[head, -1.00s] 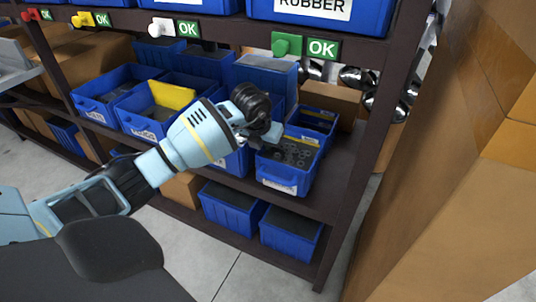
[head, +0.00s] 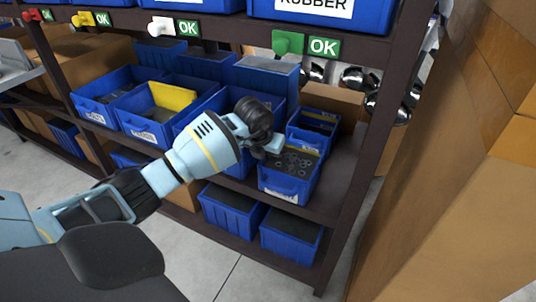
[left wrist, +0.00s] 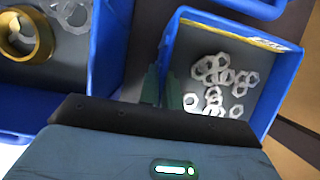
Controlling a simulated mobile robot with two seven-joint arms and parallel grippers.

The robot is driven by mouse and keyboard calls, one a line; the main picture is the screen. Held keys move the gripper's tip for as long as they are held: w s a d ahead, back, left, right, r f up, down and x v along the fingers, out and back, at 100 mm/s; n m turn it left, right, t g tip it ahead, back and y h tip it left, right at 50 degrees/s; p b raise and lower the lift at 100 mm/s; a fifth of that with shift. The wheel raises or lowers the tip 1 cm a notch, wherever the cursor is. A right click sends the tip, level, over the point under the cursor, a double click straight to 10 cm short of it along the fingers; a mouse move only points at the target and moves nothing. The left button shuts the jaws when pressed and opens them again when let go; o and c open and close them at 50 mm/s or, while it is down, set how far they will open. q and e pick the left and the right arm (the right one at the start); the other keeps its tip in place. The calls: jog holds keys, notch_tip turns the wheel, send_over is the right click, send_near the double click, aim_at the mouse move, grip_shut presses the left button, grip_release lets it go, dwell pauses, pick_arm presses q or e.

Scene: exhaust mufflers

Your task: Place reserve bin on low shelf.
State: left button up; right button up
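A blue bin (head: 287,188) with grey ring-like nuts stands at the right front of the middle shelf (head: 325,207). I cannot tell whether it is the reserve bin. In the left wrist view the same bin (left wrist: 272,112) lies right of centre, with pale hex nuts inside. My left gripper (head: 272,145) is at its left rear rim; its fingers (left wrist: 163,88) sit close together on either side of the bin's left wall and appear closed on it. The low shelf (head: 262,248) below holds two blue bins, one left (head: 230,212) and one right (head: 291,237). My right gripper is not in view.
A smaller blue bin (head: 314,132) stands right behind. Another bin (left wrist: 50,78) with a gold ring is close on the left. A shelf post (head: 348,200) and cardboard boxes (head: 450,210) bound the right side. Bare floor (head: 215,255) lies in front.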

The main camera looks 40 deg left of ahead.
pick_arm(q)
jog(key=o, duration=0.4)
jog(key=p+v, duration=0.3)
jog(key=v, duration=0.8)
jog(key=shift+r, duration=0.15)
jog(key=shift+s+r, duration=0.25)
jog(key=shift+r, duration=0.15)
jog(key=shift+d, duration=0.1)
